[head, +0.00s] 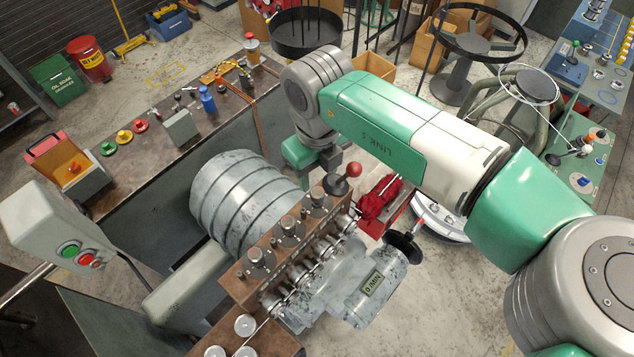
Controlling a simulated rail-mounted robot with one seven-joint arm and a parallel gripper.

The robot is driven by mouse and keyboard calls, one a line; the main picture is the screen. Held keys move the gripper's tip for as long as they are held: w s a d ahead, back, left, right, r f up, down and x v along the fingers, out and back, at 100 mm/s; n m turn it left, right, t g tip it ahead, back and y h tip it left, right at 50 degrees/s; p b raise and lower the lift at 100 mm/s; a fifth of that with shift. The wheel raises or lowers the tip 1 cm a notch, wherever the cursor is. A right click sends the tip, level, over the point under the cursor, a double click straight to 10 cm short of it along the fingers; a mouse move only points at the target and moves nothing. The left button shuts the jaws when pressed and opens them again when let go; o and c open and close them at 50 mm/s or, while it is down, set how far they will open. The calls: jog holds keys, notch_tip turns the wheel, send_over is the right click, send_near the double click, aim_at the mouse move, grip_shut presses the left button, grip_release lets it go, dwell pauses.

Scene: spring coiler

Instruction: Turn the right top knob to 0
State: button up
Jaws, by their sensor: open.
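The spring coiler's brown block (238,285) carries a row of silver top knobs in the head view. The rightmost silver knob (318,197) stands at the block's upper right end, beside a dark part with a red ball (354,169). I cannot tell for sure that this is the knob named, and no scale or 0 mark on it is readable. My gripper (326,164) hangs under my wrist, just above and behind that end of the block. It is open and looks empty; its fingers are small, dark and partly hidden. I cannot tell whether it touches anything.
A ribbed grey drum (238,200) lies left of the block. A black handwheel (404,246) and a red part (379,198) are to its right. A workbench (150,160) with small tools stands behind left. A green panel (575,150) with dials is at far right.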

aim_at(317, 191)
notch_tip(317, 191, down, 6)
jog(key=shift+a+f+p, duration=0.1)
jog(key=shift+p, duration=0.35)
jog(key=shift+c, duration=0.2)
jog(key=c, duration=1)
